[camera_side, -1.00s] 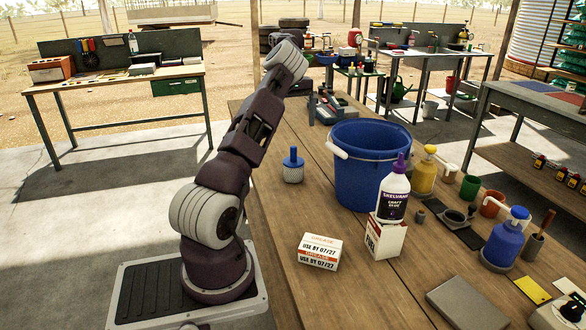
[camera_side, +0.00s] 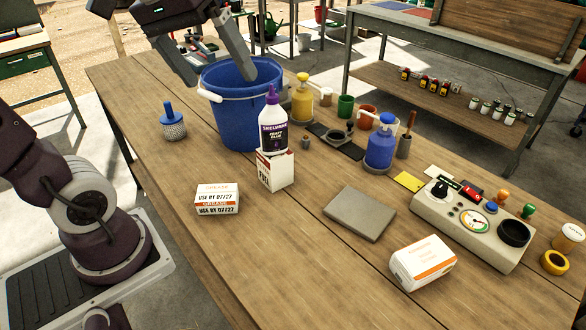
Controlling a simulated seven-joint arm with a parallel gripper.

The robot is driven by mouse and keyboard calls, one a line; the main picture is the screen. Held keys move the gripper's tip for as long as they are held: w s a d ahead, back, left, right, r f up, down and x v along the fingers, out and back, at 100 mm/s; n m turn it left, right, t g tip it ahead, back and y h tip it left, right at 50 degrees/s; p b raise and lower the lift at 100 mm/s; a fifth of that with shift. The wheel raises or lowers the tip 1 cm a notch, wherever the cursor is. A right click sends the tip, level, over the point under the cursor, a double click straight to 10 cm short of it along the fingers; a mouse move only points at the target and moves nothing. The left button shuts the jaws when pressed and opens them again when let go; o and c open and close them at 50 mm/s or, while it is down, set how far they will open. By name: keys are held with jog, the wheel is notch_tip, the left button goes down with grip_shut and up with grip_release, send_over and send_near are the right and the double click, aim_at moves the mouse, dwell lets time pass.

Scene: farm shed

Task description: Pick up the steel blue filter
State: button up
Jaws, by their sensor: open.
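The steel blue filter (camera_side: 173,126) looks to be the small upright piece with a blue knob on top and a pale meshed cylinder below. It stands on the wooden table, left of a big blue bucket (camera_side: 232,115), apart from it and in full view. My gripper (camera_side: 219,76) is at the top of the picture, fingers pointing down, open. One finger is by the bucket's left rim and the other shows over its opening. The gripper is above and to the right of the filter, not touching it. Nothing shows between the fingers.
A purple-capped glue bottle (camera_side: 272,128) stands on a white box (camera_side: 275,170) before the bucket. A grease box (camera_side: 217,199) lies nearer. Pumps, cups and a control box (camera_side: 472,222) fill the right side. The table is bare around the filter and at front left.

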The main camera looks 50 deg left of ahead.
jog(key=s+d+f+m, duration=0.1)
jog(key=s+d+f, duration=0.1)
jog(key=s, duration=0.1)
jog(key=s+d+f+m, duration=0.2)
jog(key=s, duration=0.1)
jog(key=s+d+f+m+t+y, duration=0.1)
jog(key=s+d+f+m, duration=0.1)
jog(key=s, duration=0.1)
jog(key=shift+s+d, duration=0.15)
jog(key=shift+d, duration=0.15)
jog(key=shift+c, duration=1.1)
jog(key=shift+s+f+m, duration=0.15)
jog(key=shift+s+m, duration=0.05)
jog(key=shift+m, duration=0.2)
jog(key=c, duration=1)
jog(key=shift+o, duration=0.2)
